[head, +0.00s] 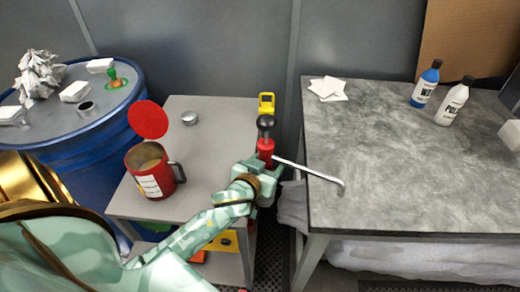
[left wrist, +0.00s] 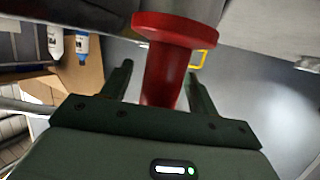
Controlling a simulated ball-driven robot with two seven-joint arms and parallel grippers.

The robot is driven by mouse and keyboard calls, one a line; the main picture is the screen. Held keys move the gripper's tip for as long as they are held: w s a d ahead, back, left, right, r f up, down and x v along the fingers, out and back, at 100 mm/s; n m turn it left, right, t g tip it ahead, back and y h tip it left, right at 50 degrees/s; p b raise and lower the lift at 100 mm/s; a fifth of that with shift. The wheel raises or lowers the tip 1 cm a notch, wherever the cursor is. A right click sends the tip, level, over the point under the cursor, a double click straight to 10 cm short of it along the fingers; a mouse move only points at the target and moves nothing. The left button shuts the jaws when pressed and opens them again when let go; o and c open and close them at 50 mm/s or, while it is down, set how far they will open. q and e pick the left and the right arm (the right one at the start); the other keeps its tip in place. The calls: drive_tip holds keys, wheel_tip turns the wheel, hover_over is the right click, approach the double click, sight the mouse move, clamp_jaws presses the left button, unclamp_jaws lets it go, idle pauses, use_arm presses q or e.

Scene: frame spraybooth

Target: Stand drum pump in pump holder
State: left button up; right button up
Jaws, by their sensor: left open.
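The drum pump (head: 266,147) has a red body, a black knob on top and a thin metal spout reaching right over the grey table's edge. It looks upright at the right edge of the small grey stand. Its red body also shows in the left wrist view (left wrist: 165,68), flaring to a wide rim. My left gripper (head: 261,172) is open, with its fingers on either side of the red body; contact is unclear. The pump's lower end is hidden by the gripper. I cannot clearly identify the pump holder. My right gripper is not in view.
A yellow piece (head: 267,103) stands behind the pump. A red can (head: 152,171) and a small metal tin (head: 189,118) are on the stand (head: 208,137). A blue drum (head: 100,150) is left. The right table (head: 410,150) is mostly clear, with bottles (head: 425,86) at its back.

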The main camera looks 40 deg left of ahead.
use_arm(q)
drive_tip(key=p+v, duration=0.2)
drive_tip(key=v, duration=1.4)
